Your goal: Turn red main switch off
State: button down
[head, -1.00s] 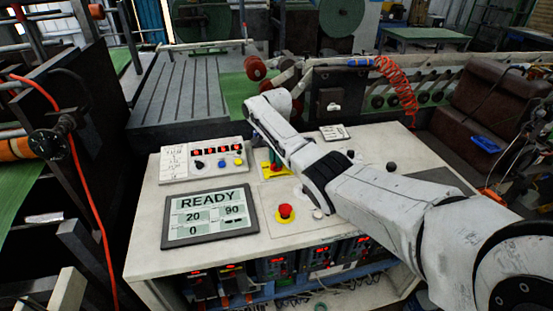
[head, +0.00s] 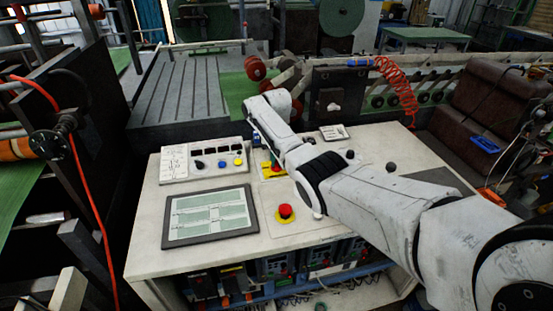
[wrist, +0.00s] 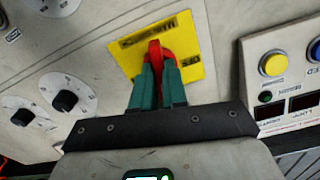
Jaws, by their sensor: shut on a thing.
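The red main switch (wrist: 154,50) sits on a yellow plate (wrist: 190,45) in the wrist view. My gripper (wrist: 158,72) has its two green fingers closed on the switch handle, one on each side. In the head view the yellow plate (head: 268,178) lies on the console top, and my gripper (head: 274,163) is over it, partly hidden by my arm. The display screen (head: 210,215) shows only blank pale green fields, and the small panel displays (head: 203,151) are dark.
A red mushroom button (head: 285,211) stands on the console (head: 160,265) in front of the switch. Black, blue and yellow controls (head: 238,160) are on a raised panel to the left. Black knobs (head: 391,167) stand to the right of my arm.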

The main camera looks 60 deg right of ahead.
jog(key=n, duration=0.5)
jog(key=shift+n, duration=0.3)
jog(key=n, duration=0.5)
jog(key=shift+n, duration=0.3)
jog(key=c, duration=1.2)
grip_release()
jog(key=shift+o, duration=0.2)
notch_tip(320, 180, up, 11)
jog(key=b, duration=0.1)
jog(key=shift+b, duration=0.4)
jog(key=shift+f, duration=0.1)
